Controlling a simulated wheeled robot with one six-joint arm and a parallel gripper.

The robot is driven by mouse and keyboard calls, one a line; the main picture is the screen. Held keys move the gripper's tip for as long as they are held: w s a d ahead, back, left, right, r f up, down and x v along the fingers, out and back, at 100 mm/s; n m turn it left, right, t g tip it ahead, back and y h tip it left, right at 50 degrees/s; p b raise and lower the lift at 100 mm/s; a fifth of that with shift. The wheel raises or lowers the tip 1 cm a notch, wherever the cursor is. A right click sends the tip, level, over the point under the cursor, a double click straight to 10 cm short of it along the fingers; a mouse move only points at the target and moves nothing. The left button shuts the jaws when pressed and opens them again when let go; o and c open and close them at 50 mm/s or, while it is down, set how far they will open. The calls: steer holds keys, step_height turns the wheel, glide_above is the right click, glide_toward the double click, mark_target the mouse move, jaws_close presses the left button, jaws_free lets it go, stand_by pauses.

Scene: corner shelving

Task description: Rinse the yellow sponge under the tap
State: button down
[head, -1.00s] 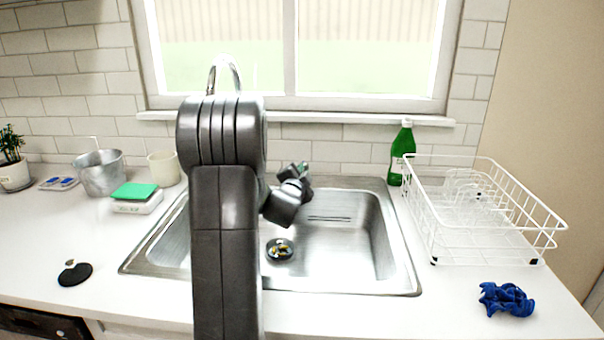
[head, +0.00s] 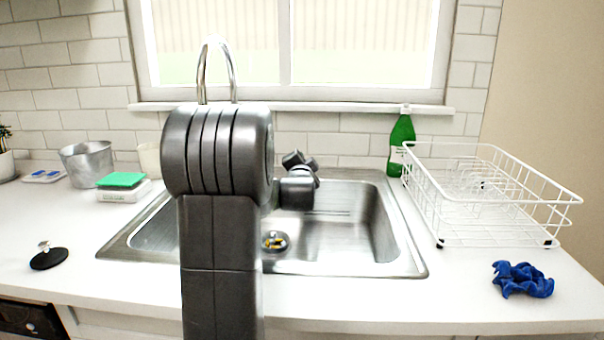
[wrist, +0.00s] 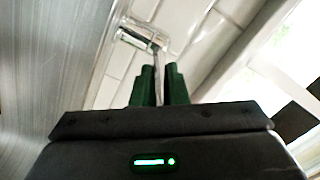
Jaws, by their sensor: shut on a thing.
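In the wrist view my gripper (wrist: 158,84) has its two green fingers close together on a thin metal lever (wrist: 157,60). The lever joins a chrome fitting (wrist: 140,34) by the tiled wall, seemingly the tap's. In the head view the curved chrome tap (head: 202,80) rises behind my arm, which hides its base. My fingers are hidden there. The steel sink (head: 345,232) is partly covered by my arm. I see no yellow sponge for certain; small yellow bits show at the drain (head: 274,241). I cannot see whether water runs.
A green pad (head: 121,180) lies on a white block (head: 124,194), beside a metal pot (head: 86,165). A black stopper (head: 49,259) is at left. A green bottle (head: 402,142), white dish rack (head: 440,212) and blue cloth (head: 522,279) are at right. The front counter is mostly clear.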

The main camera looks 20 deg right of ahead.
steer(key=shift+r, duration=0.1)
stand_by(0.3)
steer(key=c, duration=1.4)
jaws_free()
steer(key=shift+c, duration=0.2)
steer(key=v, duration=1.3)
steer(key=shift+s, duration=0.4)
